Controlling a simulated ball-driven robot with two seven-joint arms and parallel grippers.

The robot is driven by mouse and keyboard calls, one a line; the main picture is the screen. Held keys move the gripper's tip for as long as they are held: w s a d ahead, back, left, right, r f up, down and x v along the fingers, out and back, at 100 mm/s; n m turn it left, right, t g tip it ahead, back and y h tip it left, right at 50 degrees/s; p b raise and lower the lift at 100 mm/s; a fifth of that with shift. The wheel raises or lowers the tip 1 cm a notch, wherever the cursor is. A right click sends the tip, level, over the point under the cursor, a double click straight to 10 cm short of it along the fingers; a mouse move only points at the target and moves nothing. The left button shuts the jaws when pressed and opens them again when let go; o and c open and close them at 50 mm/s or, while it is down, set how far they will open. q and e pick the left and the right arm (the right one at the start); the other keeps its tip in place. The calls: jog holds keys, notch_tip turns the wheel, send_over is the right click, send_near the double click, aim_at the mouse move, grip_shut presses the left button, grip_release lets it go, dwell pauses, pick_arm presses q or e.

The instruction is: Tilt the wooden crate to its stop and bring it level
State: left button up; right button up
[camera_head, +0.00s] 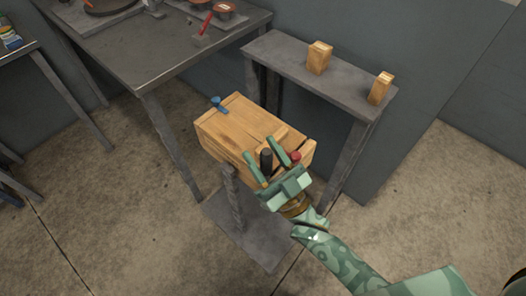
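The wooden crate (232,129) sits on a grey stand with a post (234,200) and a flat floor plate. It looks about level, but a slight tilt is hard to judge. A blue part (218,104) sits at its far left end. A black upright handle (266,159) and a red knob (295,157) are at its near right end. My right gripper (265,160) is at that end, its green fingers apart with the black handle between them. I see gaps beside the handle; contact cannot be told. The gripper hides part of the crate's near end. My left gripper is out of view.
A grey shelf table (285,60) behind the crate holds two wooden blocks (319,58) (380,88). Another table (15,50) is at the left edge. The floor at the front left is clear.

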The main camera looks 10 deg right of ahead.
jog(key=shift+w, duration=0.1)
jog(key=v, duration=1.6)
jog(key=shift+s+b, duration=0.2)
jog(key=shift+b, duration=0.2)
